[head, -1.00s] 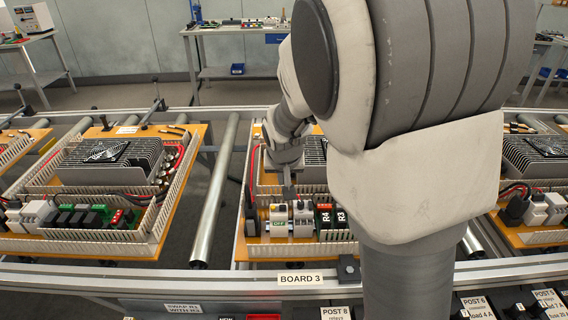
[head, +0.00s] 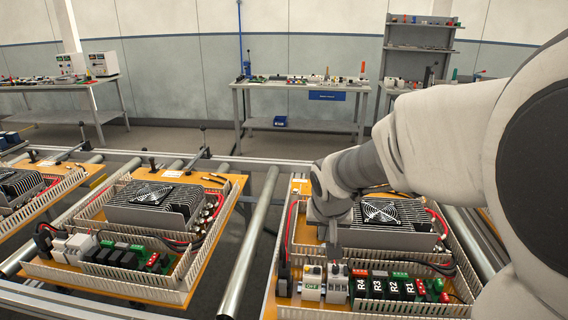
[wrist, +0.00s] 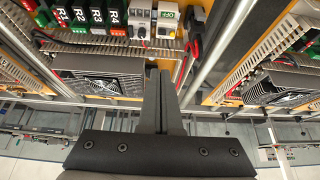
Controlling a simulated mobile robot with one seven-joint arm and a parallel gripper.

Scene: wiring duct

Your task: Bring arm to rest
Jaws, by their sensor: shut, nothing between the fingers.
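My gripper (head: 332,254) is at the end of my arm, which reaches in from the right of the head view. Its fingers point down by the small white modules at the front of the board (head: 270,300), in front of the heatsink and fan (head: 380,212). In the wrist view the two fingers (wrist: 158,85) are together with nothing between them. I cannot tell whether the fingertips touch a module.
Relays marked R1 to R4 (head: 385,287) sit right of a white module marked OFF (head: 312,280). Another board (head: 226,215) lies left, beyond a roller (head: 250,240). Workbenches (head: 295,84) stand behind. Open floor lies between.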

